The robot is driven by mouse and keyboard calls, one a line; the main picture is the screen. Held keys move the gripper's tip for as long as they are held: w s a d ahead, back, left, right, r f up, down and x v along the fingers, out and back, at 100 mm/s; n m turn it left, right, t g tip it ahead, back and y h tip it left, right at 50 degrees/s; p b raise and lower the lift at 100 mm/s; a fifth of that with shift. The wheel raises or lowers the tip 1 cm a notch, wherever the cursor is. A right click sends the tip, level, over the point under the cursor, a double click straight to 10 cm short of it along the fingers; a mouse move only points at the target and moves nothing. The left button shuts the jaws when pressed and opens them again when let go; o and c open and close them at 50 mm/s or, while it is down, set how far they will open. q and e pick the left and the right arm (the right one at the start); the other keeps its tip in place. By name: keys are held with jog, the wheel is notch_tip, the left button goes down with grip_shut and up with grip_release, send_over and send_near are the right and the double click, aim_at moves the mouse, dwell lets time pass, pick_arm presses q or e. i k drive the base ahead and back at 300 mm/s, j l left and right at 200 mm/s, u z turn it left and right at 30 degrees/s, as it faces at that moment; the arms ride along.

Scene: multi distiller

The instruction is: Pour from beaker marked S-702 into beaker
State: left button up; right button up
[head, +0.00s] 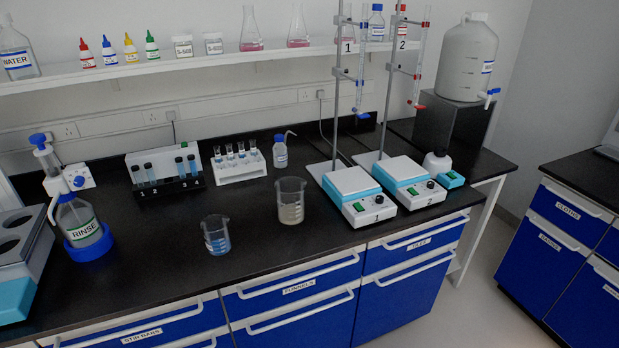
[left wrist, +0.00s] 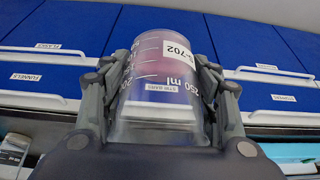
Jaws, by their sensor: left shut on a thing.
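My left gripper (left wrist: 163,68) shows in the left wrist view, with its fingers closed around the sides of a clear glass beaker marked S-702 (left wrist: 150,88). The beaker has a "250 ml" print and graduations. A pinkish-purple tint shows in it; how full it is cannot be told. Drawer fronts show behind and through the glass. In the head view, a smaller beaker with blue liquid (head: 216,236) stands near the bench's front edge. A larger beaker with pale, cloudy contents (head: 290,203) stands to its right. Neither gripper shows in the head view.
Two hotplates (head: 352,190) (head: 408,180) with burette stands are at the right of the black bench (head: 140,265). A tube rack (head: 238,163) is at the back.

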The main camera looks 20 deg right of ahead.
aim_at(289, 191)
jog(key=l, duration=0.5)
jog(key=i+l, duration=0.15)
jog(key=l, duration=0.9)
jog(key=i, duration=0.05)
